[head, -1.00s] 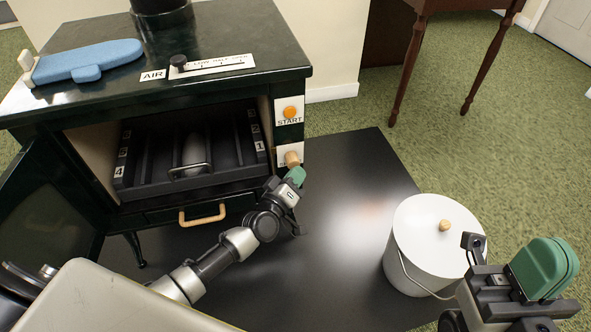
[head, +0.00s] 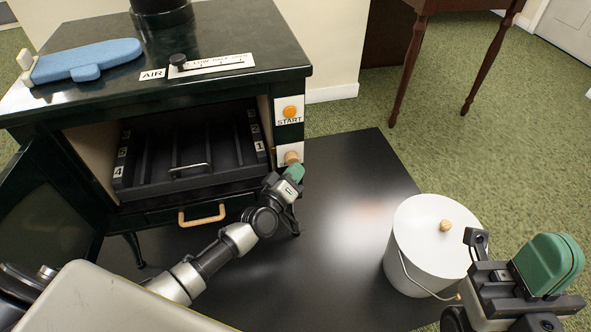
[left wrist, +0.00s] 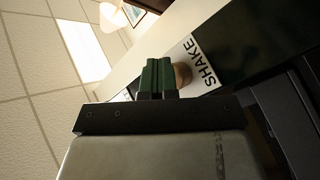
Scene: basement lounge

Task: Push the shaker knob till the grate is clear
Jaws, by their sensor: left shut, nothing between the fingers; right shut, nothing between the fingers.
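The shaker knob (head: 291,158) is a round wooden knob on the stove's front right post, below the orange START button. In the left wrist view the knob (left wrist: 183,74) shows behind the green fingers, beside a SHAKE label (left wrist: 203,61). My left gripper (head: 295,172) is shut and empty, its fingertips at the knob; I cannot tell whether they touch it. The grate (head: 222,149) is a dark barred bed inside the open stove, with numbered sides and a thin metal bar. No lump shows on it. My right gripper (head: 549,265) is shut and empty at the lower right.
The green-black stove (head: 215,55) carries a blue mitt-shaped item (head: 90,60) and an air slider (head: 179,61). A drawer with a wooden handle (head: 202,214) is below the grate. A white lidded bucket (head: 420,240) stands on the dark floor plate (head: 350,200), left of my right gripper.

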